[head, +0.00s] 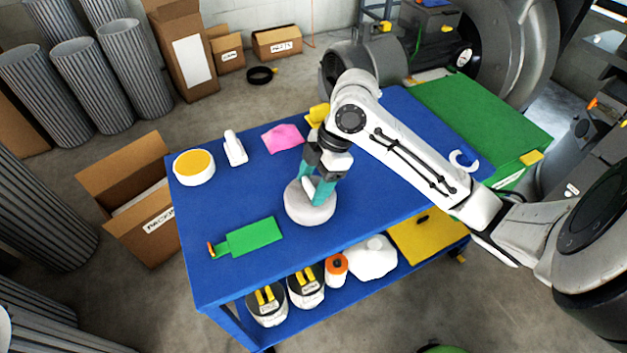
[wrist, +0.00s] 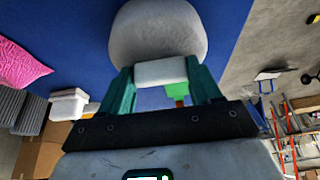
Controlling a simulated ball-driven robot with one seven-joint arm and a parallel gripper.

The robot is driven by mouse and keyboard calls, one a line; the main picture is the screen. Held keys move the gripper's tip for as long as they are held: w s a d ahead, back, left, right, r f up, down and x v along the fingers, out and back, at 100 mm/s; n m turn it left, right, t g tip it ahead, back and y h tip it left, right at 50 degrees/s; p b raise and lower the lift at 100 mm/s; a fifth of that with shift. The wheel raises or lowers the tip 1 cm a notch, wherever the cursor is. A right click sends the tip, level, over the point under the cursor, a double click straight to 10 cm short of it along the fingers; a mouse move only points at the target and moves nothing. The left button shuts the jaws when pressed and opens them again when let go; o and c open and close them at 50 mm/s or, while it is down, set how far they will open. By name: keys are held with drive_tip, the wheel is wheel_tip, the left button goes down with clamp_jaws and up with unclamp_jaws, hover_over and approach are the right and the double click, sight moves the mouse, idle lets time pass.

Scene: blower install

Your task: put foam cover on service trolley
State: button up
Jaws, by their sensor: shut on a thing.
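The foam cover (head: 308,208) is a round, pale grey disc with a white grip block on it. My gripper (head: 318,180) has its teal fingers shut on that block. In the wrist view, the fingers (wrist: 163,76) clasp the white block from both sides, with the grey cover (wrist: 158,32) beyond it. The service trolley (head: 355,210) has a blue top and a lower shelf. The cover is over the middle of the blue top, close to it; I cannot tell whether it touches. The cover's underside is hidden.
On the blue top are a yellow-topped white tub (head: 194,167), a white bottle (head: 235,149), a pink cloth (head: 282,138) and a green tool (head: 250,238). The lower shelf holds several containers. A green-topped bench (head: 480,120) adjoins at right. The front right top is clear.

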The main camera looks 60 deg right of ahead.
drive_tip(key=shift+f, duration=0.2)
drive_tip(key=o, duration=1)
drive_tip(key=shift+o, duration=0.2)
drive_tip(key=shift+r, duration=0.2)
drive_tip(key=v, duration=1.2)
drive_tip(key=shift+p, duration=0.3)
